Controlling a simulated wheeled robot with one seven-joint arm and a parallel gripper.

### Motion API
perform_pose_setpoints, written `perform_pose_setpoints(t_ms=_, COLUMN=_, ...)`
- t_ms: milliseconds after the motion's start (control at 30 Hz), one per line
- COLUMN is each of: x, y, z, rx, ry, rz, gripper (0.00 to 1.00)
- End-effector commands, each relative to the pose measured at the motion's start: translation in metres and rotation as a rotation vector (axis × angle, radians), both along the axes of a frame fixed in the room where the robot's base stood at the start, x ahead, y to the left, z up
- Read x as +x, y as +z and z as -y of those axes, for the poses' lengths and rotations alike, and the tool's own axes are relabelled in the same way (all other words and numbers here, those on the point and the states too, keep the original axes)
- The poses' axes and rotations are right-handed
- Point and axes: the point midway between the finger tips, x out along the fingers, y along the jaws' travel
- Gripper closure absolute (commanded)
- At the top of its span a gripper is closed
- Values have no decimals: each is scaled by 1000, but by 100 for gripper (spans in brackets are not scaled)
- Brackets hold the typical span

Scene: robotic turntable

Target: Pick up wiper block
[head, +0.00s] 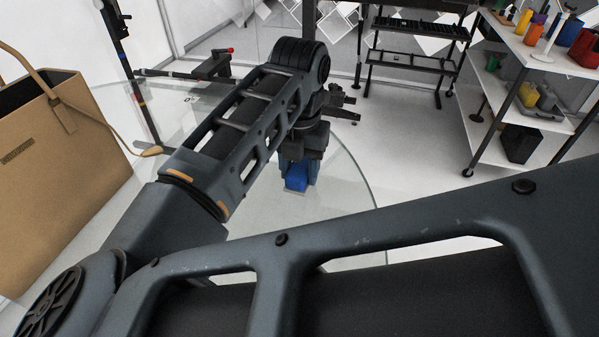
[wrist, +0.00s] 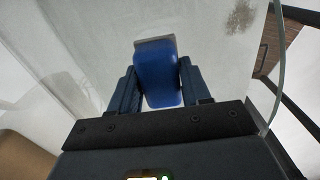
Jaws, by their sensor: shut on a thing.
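The wiper block is blue with a pale grey edge. In the head view the block (head: 297,178) shows below my gripper, over the round glass turntable (head: 345,215). In the wrist view the block (wrist: 158,72) stands between the two dark fingers. My gripper (head: 299,187) is shut on the block, with a finger on each side of it. The wrist view shows the fingers (wrist: 158,88) against both sides of the block. I cannot tell whether the block touches the glass or is held just above it.
A tan bag (head: 60,150) stands on the left of the glass. A black stand (head: 128,70) rises behind it. A white shelf (head: 545,60) with bottles and bins is at the right, and a black rack (head: 415,50) is at the back. The glass right of my gripper is clear.

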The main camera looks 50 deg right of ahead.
Motion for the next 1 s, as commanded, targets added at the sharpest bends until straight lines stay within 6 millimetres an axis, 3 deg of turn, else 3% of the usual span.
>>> perform_pose_setpoints(t_ms=267, x=1, y=14, z=0, rx=-1, ry=-2, rz=4, gripper=84)
perform_pose_setpoints(t_ms=700, x=0, y=89, z=0, rx=1, ry=-2, rz=3, gripper=84)
perform_pose_setpoints(t_ms=1000, x=0, y=101, z=0, rx=0, ry=0, rz=0, gripper=84)
